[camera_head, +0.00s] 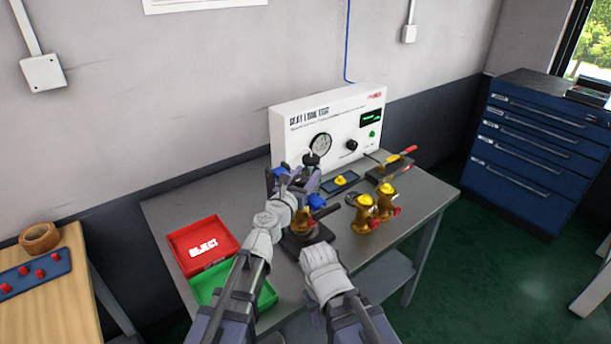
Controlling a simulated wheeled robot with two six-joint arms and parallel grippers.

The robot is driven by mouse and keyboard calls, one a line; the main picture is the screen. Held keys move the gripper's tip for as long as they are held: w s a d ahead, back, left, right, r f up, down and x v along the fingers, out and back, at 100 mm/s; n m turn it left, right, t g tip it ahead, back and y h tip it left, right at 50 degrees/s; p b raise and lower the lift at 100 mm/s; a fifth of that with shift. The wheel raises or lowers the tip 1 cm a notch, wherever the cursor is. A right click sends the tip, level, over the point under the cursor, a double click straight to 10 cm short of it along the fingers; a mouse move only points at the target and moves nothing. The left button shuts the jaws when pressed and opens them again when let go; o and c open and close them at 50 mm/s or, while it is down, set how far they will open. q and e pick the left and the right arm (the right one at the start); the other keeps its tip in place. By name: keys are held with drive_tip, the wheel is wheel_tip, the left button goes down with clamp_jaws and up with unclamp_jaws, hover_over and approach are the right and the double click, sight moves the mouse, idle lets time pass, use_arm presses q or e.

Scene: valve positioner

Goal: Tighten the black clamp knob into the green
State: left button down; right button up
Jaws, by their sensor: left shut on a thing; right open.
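My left gripper (297,180) is shut beside a dark round knob (311,160) that stands upright below the gauge (321,144). That knob looks like the black clamp knob, and the gripper seems to be on it, but the fingers hide the contact. A brass valve (304,222) sits under my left gripper in a dark clamp base, partly covered by my arm. My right gripper (316,250) is low at the front of the base. It is open, with its fingers hard to make out. No green mark on the clamp is visible at this size.
A red REJECT tray (203,244) and a green tray (262,298) are at the table's left. Two brass valves (364,213) (385,200) stand right of the clamp. A small dark tray (340,182) holds a yellow part. The white test panel (300,140) closes off the back.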

use_arm(q)
drive_tip(key=shift+m+h, duration=0.3)
drive_tip(key=shift+h, duration=0.1)
drive_tip(key=m+g+h, duration=0.2)
drive_tip(key=h, duration=0.1)
drive_tip(key=m+g+h, duration=0.1)
drive_tip(key=shift+s+d+m+g+h, duration=0.1)
drive_tip(key=shift+d+m+g+h, duration=0.25)
drive_tip(key=shift+m+g+h, duration=0.05)
drive_tip(key=m+g+h, duration=0.2)
drive_tip(key=g, duration=0.1)
drive_tip(key=m+g+h, duration=0.1)
drive_tip(key=shift+s+d+m+g, duration=0.3)
drive_tip(key=shift+s+g, duration=0.05)
drive_tip(key=shift+g, duration=0.05)
drive_tip(key=m+g+h, duration=0.1)
drive_tip(key=m+g, duration=0.1)
drive_tip(key=g, duration=0.1)
drive_tip(key=s+m+g+h, duration=0.1)
drive_tip(key=m+g, duration=0.1)
drive_tip(key=g, duration=0.1)
drive_tip(key=shift+d+g, duration=0.2)
drive_tip(key=shift+g, duration=0.1)
drive_tip(key=shift+s+m+g, duration=0.35)
drive_tip(key=shift+m+g, duration=0.5)
drive_tip(key=shift+g, duration=0.3)
drive_tip(key=shift+s+m+g, duration=0.3)
drive_tip(key=shift+m+g, duration=0.55)
drive_tip(key=shift+g, duration=0.3)
drive_tip(key=shift+s, duration=0.1)
